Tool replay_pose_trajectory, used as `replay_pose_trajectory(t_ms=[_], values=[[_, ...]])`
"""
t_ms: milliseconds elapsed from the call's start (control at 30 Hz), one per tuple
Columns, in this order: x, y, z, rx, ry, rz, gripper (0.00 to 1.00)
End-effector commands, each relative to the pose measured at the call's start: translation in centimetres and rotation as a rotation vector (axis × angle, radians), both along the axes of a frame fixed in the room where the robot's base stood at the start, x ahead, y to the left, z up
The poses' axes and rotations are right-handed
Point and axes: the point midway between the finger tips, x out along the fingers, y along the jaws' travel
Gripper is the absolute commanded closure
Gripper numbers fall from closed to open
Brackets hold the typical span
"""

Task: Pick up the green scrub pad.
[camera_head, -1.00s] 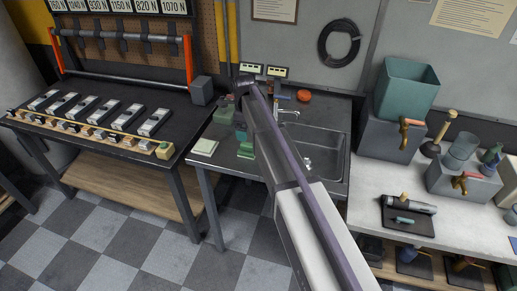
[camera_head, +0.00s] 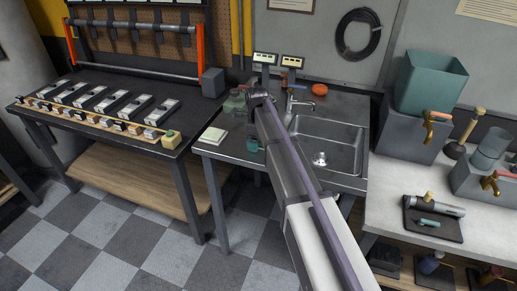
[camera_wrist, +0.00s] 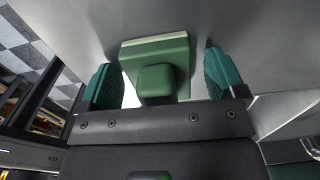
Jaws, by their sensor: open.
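My gripper (camera_wrist: 164,68) is open, with one teal finger on each side of the pad and a gap showing on both sides. Its dark palm hides the pad's near end. In the head view my arm covers most of that spot, and a teal finger (camera_head: 252,146) shows at the counter's front; the pad itself is hidden there.
A pale pad (camera_head: 214,134) lies left on the counter (camera_head: 228,149). The steel sink (camera_head: 327,142) and faucet (camera_head: 291,100) are right of my arm. A translucent greenish container (camera_head: 235,104) stands behind. An orange-red item (camera_head: 319,89) sits at the back.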

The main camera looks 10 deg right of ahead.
Motion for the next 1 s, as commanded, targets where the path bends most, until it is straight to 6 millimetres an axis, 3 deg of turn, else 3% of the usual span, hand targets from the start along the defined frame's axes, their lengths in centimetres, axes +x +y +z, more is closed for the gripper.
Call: replay_pose_trajectory(t_ms=[167, 767, 1000], values=[[0.00, 0.01, 0.10, 0.000, 0.000, 0.000, 0.11], [0.00, 0.01, 0.10, 0.000, 0.000, 0.000, 0.67], [0.00, 0.01, 0.50, 0.000, 0.000, 0.000, 0.69]])
